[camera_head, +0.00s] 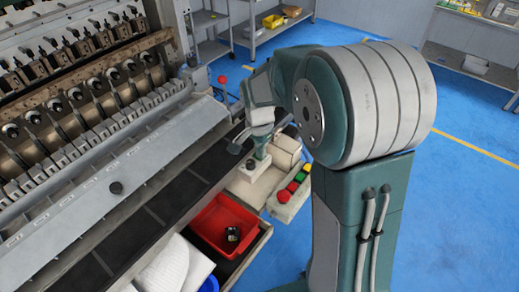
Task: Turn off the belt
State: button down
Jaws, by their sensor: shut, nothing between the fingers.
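The dark belt (150,217) runs diagonally beside the machine, from lower left to upper right. My gripper (250,163) is small in the picture, over the pale housing between the belt and the box, to the left of the buttons. It looks shut and empty. Its fingertips are hard to make out, and I cannot tell whether they touch the housing.
A red bin (223,226) with a small dark item sits in front of the housing. The coil winder (80,120) fills the left. A red knob (222,80) shows near its far end. Shelves (270,30) stand at the back. Blue floor at the right is open.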

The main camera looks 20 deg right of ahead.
jog(key=shift+s+d+f+y, duration=0.15)
jog(key=shift+s+f+y, duration=0.15)
jog(key=shift+s+f, duration=0.2)
jog(key=shift+w, duration=0.2)
jog(key=shift+w+a, duration=0.35)
jog(key=shift+w, duration=0.1)
jog(key=shift+w+r, duration=0.1)
jog(key=shift+r, duration=0.15)
notch_tip(320, 180, up, 14)
jog(key=s+d, duration=0.1)
jog(key=s, duration=0.1)
jog(key=shift+d+t, duration=0.3)
jog(key=shift+d, duration=0.1)
jog(key=shift+s+a, duration=0.1)
jog(key=shift+a, duration=0.05)
